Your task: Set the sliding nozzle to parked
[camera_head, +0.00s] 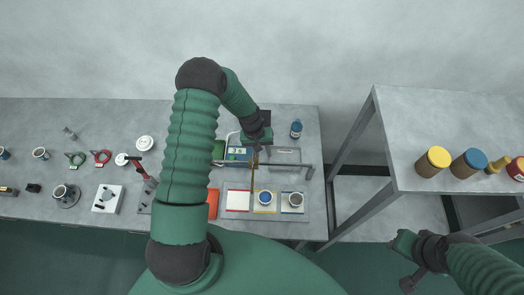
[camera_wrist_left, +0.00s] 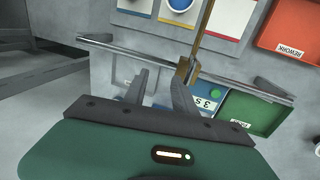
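The sliding nozzle is the slim brass piece (camera_head: 253,172) on a metal rail (camera_head: 290,165) at the bench's right part. In the left wrist view, the nozzle's brass body (camera_wrist_left: 186,72) sits on the rail (camera_wrist_left: 130,50), with its long spout reaching over the coloured pads. My left gripper (camera_wrist_left: 158,80) is open, with its fingers apart and nothing visibly held. One finger is close to the nozzle's body; I cannot tell whether they touch. In the head view, my left gripper (camera_head: 256,144) hangs over the rail. My right gripper (camera_head: 404,262) is away at the lower right.
Red, yellow and blue-edged pads (camera_head: 237,200) lie in front of the rail; cups stand on the yellow and blue ones. A blue panel (camera_wrist_left: 212,103) with a display and an orange REWORK tray (camera_wrist_left: 290,38) are near. A blue bottle (camera_head: 296,128) stands behind. A raised table (camera_head: 440,115) is right.

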